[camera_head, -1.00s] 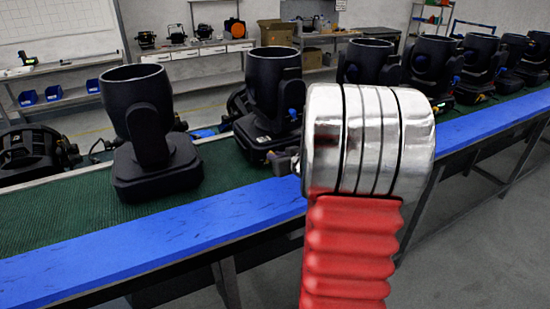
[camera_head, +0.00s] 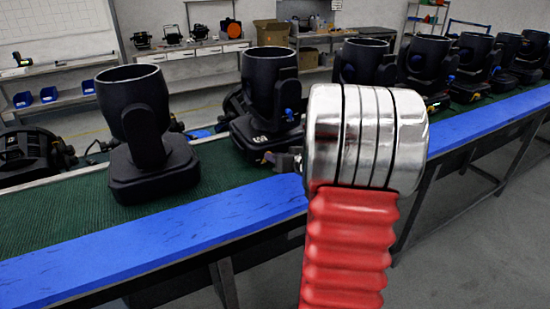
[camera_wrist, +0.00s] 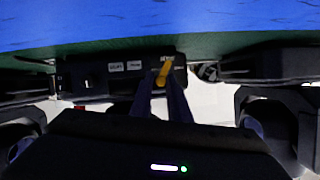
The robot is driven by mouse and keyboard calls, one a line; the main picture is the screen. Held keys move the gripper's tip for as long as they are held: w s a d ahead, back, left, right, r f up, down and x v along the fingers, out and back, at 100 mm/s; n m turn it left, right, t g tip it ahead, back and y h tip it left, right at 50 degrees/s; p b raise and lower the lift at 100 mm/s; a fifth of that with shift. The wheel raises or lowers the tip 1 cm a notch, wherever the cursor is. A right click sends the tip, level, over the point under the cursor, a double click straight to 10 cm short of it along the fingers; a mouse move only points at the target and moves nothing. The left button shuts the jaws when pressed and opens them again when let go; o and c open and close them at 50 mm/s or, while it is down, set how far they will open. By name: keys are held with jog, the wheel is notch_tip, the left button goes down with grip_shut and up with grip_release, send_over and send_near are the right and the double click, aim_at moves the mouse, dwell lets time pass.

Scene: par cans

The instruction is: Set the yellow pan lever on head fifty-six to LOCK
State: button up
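The yellow pan lever (camera_wrist: 163,74) shows in the wrist view on the dark base (camera_wrist: 100,84) of a moving head, beside small pale labels too blurred to read. It is tilted, its upper end leaning right. In the wrist view my gripper (camera_wrist: 162,82) has its two dark fingers apart, one on each side of the lever; contact cannot be made out. In the head view my gripper (camera_head: 288,162) is mostly hidden behind my red and chrome arm, at the front of the base of the second black head (camera_head: 268,85) from the left. Its number is not readable.
The heads stand in a row on a green belt (camera_head: 60,215) with a blue front rail (camera_head: 130,243). Another black head (camera_head: 145,120) stands to the left, and several more go off to the right. Shelves and benches are far behind.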

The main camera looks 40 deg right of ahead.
jog(key=o, duration=0.4)
jog(key=v, duration=1.3)
jog(key=shift+s+a+r, duration=0.1)
jog(key=shift+s, duration=0.2)
dwell(0.3)
